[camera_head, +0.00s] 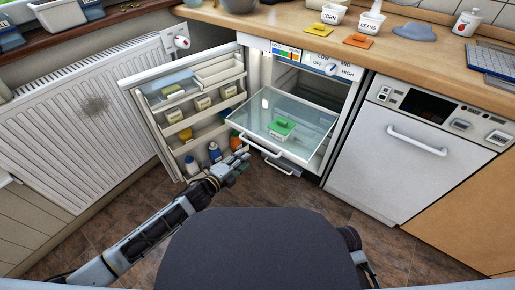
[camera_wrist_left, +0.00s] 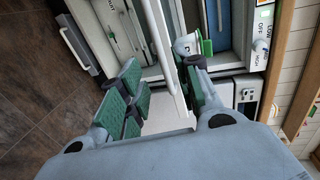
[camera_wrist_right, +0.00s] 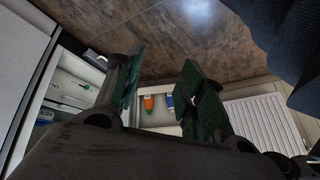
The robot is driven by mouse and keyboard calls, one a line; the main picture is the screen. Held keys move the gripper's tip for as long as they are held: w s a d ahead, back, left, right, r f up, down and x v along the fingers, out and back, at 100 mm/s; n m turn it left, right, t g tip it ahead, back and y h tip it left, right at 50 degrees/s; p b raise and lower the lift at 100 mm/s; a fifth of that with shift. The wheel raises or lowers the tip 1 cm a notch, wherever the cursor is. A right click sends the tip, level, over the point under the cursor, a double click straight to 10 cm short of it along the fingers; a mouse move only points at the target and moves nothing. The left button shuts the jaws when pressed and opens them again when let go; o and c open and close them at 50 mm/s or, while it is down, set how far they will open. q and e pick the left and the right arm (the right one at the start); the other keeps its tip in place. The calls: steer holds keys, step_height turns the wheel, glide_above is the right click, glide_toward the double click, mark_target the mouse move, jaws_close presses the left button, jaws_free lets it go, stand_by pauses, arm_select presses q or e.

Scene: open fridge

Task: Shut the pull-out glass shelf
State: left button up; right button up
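The glass shelf (camera_head: 309,122) is pulled out of the open fridge, its white front edge well forward of the opening. A white container with a green lid (camera_head: 281,129) stands on it. My left gripper (camera_head: 240,163) is open just in front of and below the shelf's front left part. In the left wrist view the shelf's white front edge (camera_wrist_left: 163,42) runs toward the gap between the spread green-padded fingers; whether they touch it I cannot tell. My right gripper (camera_wrist_right: 163,88) is open and empty in the right wrist view; in the head view it is mostly hidden.
The fridge door (camera_head: 160,105) stands open on the left, with bottles and small boxes in its racks. A radiator (camera_head: 75,125) is farther left. A white dishwasher (camera_head: 390,165) stands right of the fridge. A handle (camera_head: 275,165) shows below the shelf. The floor in front is clear.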

mark_target(257, 146)
arm_select(q)
steer(key=shift+b+x, duration=1.85)
steer(key=shift+x, duration=3.75)
arm_select(e)
step_height(257, 146, down, 7)
steer(key=a+t+y, duration=0.1)
steer(key=shift+a+m, duration=0.15)
steer(key=shift+m, duration=0.25)
steer(key=shift+f, duration=0.1)
arm_select(q)
steer(key=c, duration=0.6)
jaws_close()
arm_select(e)
steer(key=shift+w, duration=0.1)
steer(key=shift+w+a+r, duration=0.1)
steer(key=shift+r, duration=0.1)
